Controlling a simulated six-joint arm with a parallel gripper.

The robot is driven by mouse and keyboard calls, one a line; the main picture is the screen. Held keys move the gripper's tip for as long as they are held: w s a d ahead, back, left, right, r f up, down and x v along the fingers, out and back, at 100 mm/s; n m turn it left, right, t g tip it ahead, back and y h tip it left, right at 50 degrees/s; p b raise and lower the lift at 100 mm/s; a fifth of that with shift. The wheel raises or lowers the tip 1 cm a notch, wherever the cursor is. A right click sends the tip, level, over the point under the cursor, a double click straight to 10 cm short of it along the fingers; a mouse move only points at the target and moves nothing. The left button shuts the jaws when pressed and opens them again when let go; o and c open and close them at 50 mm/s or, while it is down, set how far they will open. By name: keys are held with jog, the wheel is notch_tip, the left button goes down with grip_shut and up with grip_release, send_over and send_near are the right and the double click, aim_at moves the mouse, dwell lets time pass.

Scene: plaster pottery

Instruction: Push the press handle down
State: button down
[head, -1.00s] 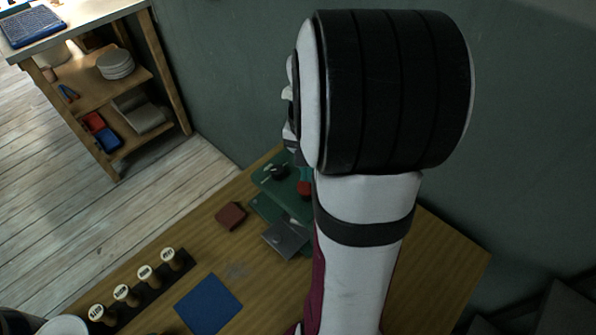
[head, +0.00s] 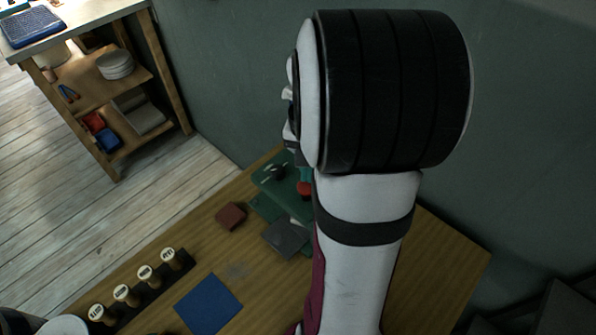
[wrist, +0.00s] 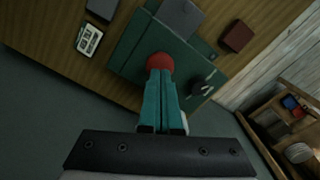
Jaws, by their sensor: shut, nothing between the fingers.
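The green press (head: 277,178) stands on the wooden table near the wall, partly hidden by my arm in the head view. Its red handle knob (head: 304,190) shows just left of my arm. In the wrist view, the red knob (wrist: 160,62) sits over the green press body (wrist: 125,55). My gripper (wrist: 161,73) is shut, with its teal fingers together and empty. The fingertips overlap the near edge of the red knob; whether they touch it I cannot tell. A small teal part of my gripper (head: 306,174) shows just above the knob in the head view.
A grey plate (head: 286,238) lies at the press's front. A dark red block (head: 231,215) sits left of it. A blue mat (head: 209,304) and a rack of stamps (head: 145,281) lie nearer on the table. The wall (head: 225,90) is close behind.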

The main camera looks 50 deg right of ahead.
jog(key=shift+f, duration=2.2)
jog(key=shift+s, duration=0.1)
jog(key=shift+r, duration=4.6)
jog(key=shift+a, duration=0.1)
